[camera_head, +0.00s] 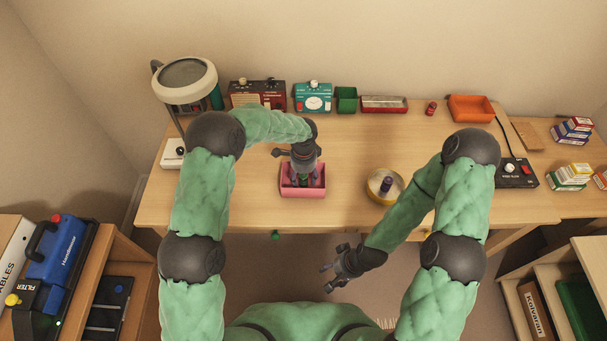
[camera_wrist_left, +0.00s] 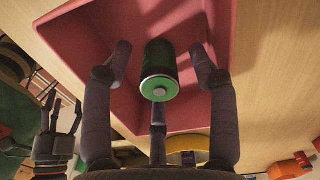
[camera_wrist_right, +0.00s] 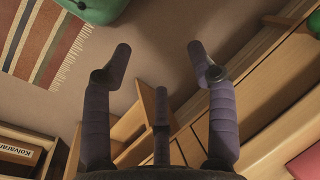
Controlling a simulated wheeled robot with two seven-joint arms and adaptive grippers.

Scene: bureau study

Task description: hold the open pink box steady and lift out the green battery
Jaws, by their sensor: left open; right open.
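The open pink box (camera_head: 303,192) stands on the desk near its front edge, at the middle of the head view. My left gripper (camera_head: 304,180) points down into it from above. The fingers are open and appear apart from the battery. My right gripper (camera_head: 330,277) is open and empty, in front of the desk and below the box in the picture. The right wrist view shows only floor and furniture between its fingers.
A yellow round dish (camera_head: 384,198) with a dark purple item stands right of the box. A magnifier lamp (camera_head: 184,80) stands at the left. Radios, a green bin (camera_head: 346,99) and an orange tray (camera_head: 471,108) line the back. A black switch box (camera_head: 515,173) lies right.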

